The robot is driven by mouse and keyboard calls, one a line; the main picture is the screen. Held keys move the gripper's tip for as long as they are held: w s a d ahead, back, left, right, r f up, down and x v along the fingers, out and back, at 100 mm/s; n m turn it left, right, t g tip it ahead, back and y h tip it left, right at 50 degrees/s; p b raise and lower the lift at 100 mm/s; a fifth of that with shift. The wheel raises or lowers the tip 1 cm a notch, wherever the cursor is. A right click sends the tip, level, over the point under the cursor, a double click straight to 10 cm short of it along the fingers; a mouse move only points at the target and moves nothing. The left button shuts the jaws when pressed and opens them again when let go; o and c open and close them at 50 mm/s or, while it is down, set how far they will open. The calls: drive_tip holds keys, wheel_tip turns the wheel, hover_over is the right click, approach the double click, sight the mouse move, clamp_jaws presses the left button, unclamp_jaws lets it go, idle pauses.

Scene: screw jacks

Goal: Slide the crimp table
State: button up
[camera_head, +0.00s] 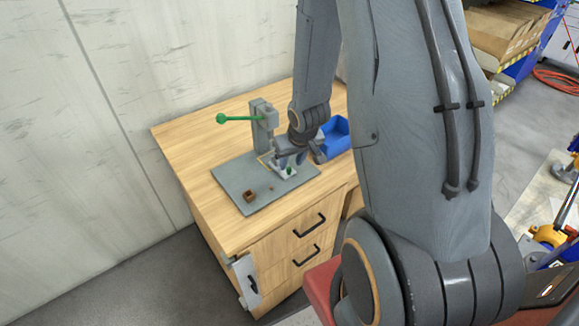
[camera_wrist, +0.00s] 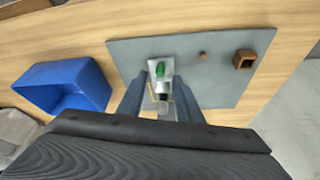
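The crimp table appears to be the small pale metal slide (camera_head: 283,167) with a green knob, on a grey base plate (camera_head: 243,181). In the wrist view, the slide (camera_wrist: 153,88) and its green knob (camera_wrist: 160,69) lie at and between the tips of my gripper (camera_wrist: 161,80). The two fingers are apart, one on each side of the slide. I see no clear grip on it. In the head view, my gripper (camera_head: 290,157) is low over the plate beside the press, partly hidden by its own wrist. The grey press column (camera_head: 262,124) carries a green lever (camera_head: 235,118).
A small brown square box (camera_head: 249,196) sits near the plate's front corner, also in the wrist view (camera_wrist: 244,60), with a tiny brown piece (camera_wrist: 203,55) beside it. A blue bin (camera_head: 336,136) stands right of the plate. The wooden bench top (camera_head: 190,145) is clear at left.

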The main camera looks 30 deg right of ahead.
sight(289, 168)
drive_tip(key=shift+x, duration=2)
drive_tip(key=shift+s, duration=0.1)
clamp_jaws()
